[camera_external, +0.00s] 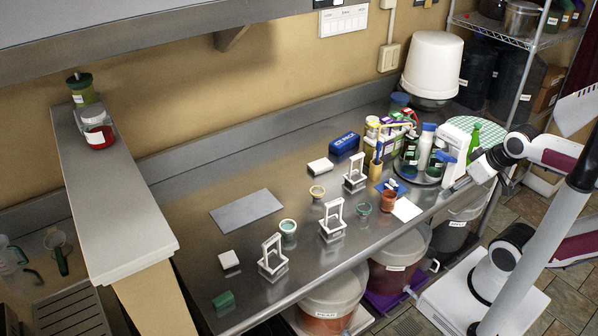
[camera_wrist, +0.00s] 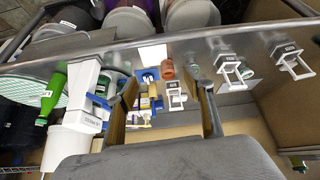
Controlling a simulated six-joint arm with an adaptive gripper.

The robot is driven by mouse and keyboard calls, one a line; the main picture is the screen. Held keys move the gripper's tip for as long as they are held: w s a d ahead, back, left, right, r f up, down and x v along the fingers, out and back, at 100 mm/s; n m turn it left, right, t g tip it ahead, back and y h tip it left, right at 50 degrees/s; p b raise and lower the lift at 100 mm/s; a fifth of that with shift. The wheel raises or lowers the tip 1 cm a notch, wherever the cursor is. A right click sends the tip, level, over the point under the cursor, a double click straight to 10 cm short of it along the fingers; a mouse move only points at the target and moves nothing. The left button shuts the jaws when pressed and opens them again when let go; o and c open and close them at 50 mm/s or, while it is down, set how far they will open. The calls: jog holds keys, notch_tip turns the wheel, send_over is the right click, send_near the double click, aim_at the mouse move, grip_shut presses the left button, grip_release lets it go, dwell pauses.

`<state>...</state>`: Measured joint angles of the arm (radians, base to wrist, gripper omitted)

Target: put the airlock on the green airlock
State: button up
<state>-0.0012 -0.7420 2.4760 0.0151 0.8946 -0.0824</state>
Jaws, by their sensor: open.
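No label I can read names an airlock. Small open cups on the steel counter may be the airlocks: a green cup (camera_external: 363,208), a teal-rimmed cup (camera_external: 288,228), a yellowish cup (camera_external: 317,191) and a reddish-brown cup (camera_external: 388,201), which also shows in the wrist view (camera_wrist: 167,70). White upright frames (camera_external: 333,220) stand among them. My gripper (camera_external: 456,187) is above the counter's front right, apart from the cups. In the wrist view, its two fingers (camera_wrist: 167,105) are spread wide with nothing held between them; counter items show beyond.
Bottles and a white jug (camera_external: 456,146) crowd the right counter, with a green bottle (camera_external: 473,140) beside them. A blue box (camera_external: 345,143), grey mat (camera_external: 246,211) and green block (camera_external: 223,300) lie on the counter. Buckets (camera_external: 400,258) stand below.

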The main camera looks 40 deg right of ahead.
jog(key=w+a+r+n+y, duration=0.2)
jog(key=w+a+r+n, duration=0.4)
jog(key=w, duration=0.5)
jog(key=w+a+r+n+y, duration=0.1)
jog(key=w+a+r+n, duration=0.15)
jog(key=w+a, duration=0.8)
jog(key=w+a+f+n+g, duration=0.2)
jog(key=w+a+f, duration=0.2)
jog(key=a+f, duration=0.5)
jog(key=w+a+f+n+g+y, duration=0.1)
jog(key=w+a+f+n+g, duration=0.1)
jog(key=a+f, duration=0.7)
notch_tip(320, 180, down, 2)
jog(key=shift+w+f, duration=0.25)
jog(key=shift+w, duration=0.6)
jog(key=shift+a, duration=0.1)
jog(key=x, duration=0.2)
jog(key=shift+w+a+f, duration=0.1)
jog(key=shift+f, duration=0.15)
